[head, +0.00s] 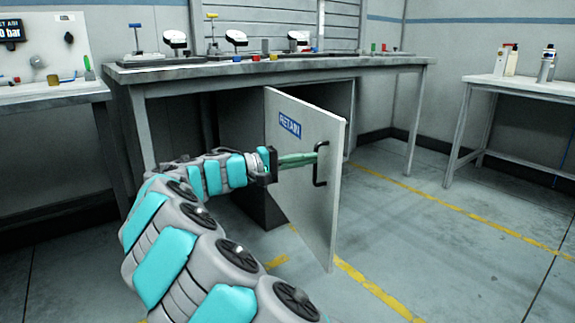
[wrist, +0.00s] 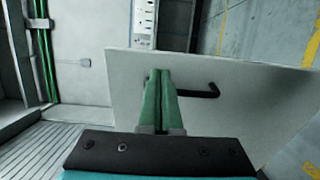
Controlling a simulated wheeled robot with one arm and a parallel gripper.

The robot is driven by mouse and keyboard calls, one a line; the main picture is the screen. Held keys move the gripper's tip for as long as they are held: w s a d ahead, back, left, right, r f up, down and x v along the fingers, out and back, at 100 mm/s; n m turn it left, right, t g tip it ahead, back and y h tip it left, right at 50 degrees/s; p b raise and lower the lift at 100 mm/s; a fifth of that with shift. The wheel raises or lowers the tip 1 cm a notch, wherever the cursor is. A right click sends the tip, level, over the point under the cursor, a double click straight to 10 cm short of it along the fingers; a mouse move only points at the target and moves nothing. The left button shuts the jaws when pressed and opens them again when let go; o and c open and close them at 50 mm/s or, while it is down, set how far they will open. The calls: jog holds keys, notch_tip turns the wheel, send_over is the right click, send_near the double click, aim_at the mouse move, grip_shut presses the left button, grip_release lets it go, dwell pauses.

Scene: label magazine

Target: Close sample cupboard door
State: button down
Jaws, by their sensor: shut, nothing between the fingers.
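The sample cupboard door (head: 302,185) is a pale grey panel with a blue RETAIN label (head: 290,124) and a black bar handle (head: 320,165) near its free edge. It stands wide open under the bench, swung out into the room. My gripper (head: 316,158) is shut and empty, with its green fingers pointing at the door's outer face beside the handle. In the wrist view the door (wrist: 240,115) fills the middle, and the fingertips (wrist: 158,72) overlap one end of the handle (wrist: 205,91). I cannot tell whether they touch it.
The dark cupboard body (head: 325,98) sits under the long workbench (head: 270,66), which carries lamps and small coloured parts. A side table (head: 530,87) with bottles stands at the right. Another bench (head: 50,94) is at the left. The floor right of the door is clear, with yellow lines.

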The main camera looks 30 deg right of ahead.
aim_at(335, 155)
jog(key=shift+s+d, duration=0.2)
jog(key=shift+d, duration=1.05)
jog(key=shift+s+d, duration=0.2)
jog(key=shift+d, duration=1.05)
